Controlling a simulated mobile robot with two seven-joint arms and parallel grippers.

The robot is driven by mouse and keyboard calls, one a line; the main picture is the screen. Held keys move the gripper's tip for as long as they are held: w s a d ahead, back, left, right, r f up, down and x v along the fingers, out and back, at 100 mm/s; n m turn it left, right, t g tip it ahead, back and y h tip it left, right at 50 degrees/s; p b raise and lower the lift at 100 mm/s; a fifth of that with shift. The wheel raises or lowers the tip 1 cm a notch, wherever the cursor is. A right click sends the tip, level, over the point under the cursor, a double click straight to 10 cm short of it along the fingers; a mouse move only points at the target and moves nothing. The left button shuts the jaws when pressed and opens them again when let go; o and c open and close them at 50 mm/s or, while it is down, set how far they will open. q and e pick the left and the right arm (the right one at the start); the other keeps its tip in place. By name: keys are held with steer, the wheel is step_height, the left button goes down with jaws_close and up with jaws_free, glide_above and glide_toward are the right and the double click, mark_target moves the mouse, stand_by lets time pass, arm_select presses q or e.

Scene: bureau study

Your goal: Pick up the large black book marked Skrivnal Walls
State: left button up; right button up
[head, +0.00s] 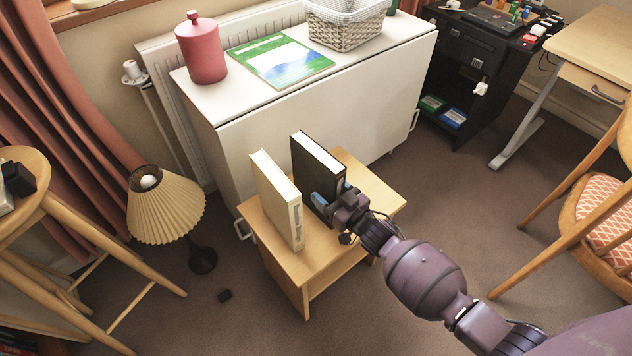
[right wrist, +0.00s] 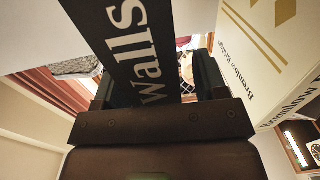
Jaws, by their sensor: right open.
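The large black book (head: 307,172) stands upright on a small wooden side table (head: 350,233). In the right wrist view its black spine (right wrist: 140,45) shows the word "Walls" in pale letters; the rest of the title is out of view. My right gripper (head: 332,203) is at the near end of the book. It is open, with one finger on each side of the spine, as the right wrist view (right wrist: 157,82) shows. I cannot tell whether the fingers touch the covers. My left gripper is not in view.
A cream book (head: 276,205) marked "Brenlow" stands upright left of the black one, with a gap between. A white cabinet (head: 245,142) stands close behind the side table. A pleated lamp (head: 165,205) is at left, a chair (head: 590,215) at right. Floor between table and chair is clear.

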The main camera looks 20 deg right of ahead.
jaws_close()
steer(key=shift+r, duration=0.15)
stand_by(0.4)
steer(key=shift+w+r, duration=0.1)
